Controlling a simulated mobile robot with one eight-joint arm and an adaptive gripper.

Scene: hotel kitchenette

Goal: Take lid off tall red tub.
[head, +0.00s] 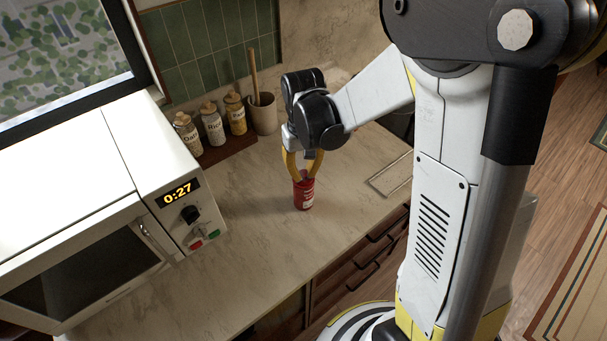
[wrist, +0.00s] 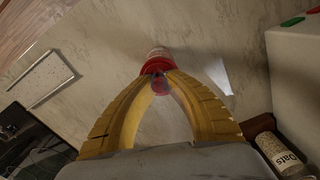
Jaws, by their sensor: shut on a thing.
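The tall red tub (head: 304,195) stands upright on the counter near its front edge. In the wrist view the red tub (wrist: 154,57) shows beyond my fingertips. My gripper (head: 303,178) points down over the tub, its yellow fingers closed together at the top. In the wrist view my gripper's fingertips (wrist: 158,78) meet on a small part at the top of the lid. The lid (wrist: 160,85) looks red and is mostly hidden by the fingers. I cannot tell whether the lid is seated on the tub or apart from it.
A white microwave (head: 115,215) stands at the left. Several labelled jars (head: 213,124) and a utensil crock (head: 263,115) stand at the back wall. A thin rectangular tray or panel (head: 391,175) lies right of the tub. The counter (head: 255,225) around the tub is clear.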

